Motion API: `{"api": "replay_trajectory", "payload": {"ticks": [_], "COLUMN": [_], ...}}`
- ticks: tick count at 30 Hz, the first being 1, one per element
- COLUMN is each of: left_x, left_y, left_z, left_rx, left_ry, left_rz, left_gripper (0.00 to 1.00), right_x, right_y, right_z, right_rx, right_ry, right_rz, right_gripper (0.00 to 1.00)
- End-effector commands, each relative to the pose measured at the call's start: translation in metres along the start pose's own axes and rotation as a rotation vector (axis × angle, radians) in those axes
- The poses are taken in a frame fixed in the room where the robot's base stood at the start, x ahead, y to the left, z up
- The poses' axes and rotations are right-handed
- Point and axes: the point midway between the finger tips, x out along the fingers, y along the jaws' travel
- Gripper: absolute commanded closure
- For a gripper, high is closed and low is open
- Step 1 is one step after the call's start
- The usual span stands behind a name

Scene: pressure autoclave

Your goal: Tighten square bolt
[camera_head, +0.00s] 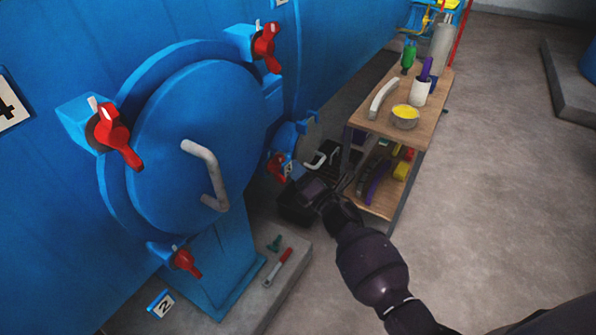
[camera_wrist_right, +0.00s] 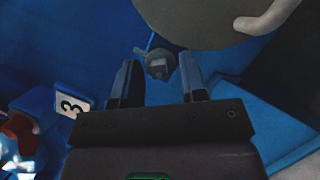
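My right gripper (camera_head: 304,184) is in front of the lower part of the small blue hatch (camera_head: 310,132), left of the wooden shelf. In the right wrist view its two dark fingers (camera_wrist_right: 158,76) are apart. A small dark grey bolt (camera_wrist_right: 160,66) with a square-looking head shows beyond and between the fingertips, on a blue surface. I see no clear contact between the fingers and the bolt. The hatch's grey round cover (camera_wrist_right: 195,20) is above it. In the head view the bolt is not distinguishable. My left gripper is not in view.
A large blue round door (camera_head: 200,130) with red clamps and a bent handle stands at left. A wooden shelf (camera_head: 440,88) with bottles and a bowl is beside my right arm.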

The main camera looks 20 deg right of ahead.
Motion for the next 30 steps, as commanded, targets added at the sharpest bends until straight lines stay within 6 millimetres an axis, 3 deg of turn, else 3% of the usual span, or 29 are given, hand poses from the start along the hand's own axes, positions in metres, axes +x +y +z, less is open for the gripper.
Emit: {"api": "replay_trajectory", "payload": {"ticks": [1,7,20,30], "left_x": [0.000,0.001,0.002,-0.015], "left_y": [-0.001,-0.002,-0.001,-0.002], "left_z": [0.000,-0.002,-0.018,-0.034], "left_rx": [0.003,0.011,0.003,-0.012], "left_ry": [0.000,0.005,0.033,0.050], "left_rz": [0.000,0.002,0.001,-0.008], "left_gripper": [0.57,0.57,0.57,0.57], "right_x": [0.000,0.000,0.002,0.005], "right_y": [0.000,0.000,0.004,0.011], "right_z": [0.000,0.000,0.003,0.008], "right_rx": [0.000,0.000,0.049,0.270], "right_ry": [0.000,0.000,-0.003,-0.004], "right_rz": [0.000,0.000,-0.018,-0.106], "right_gripper": [0.69,0.99,1.00,1.00]}}
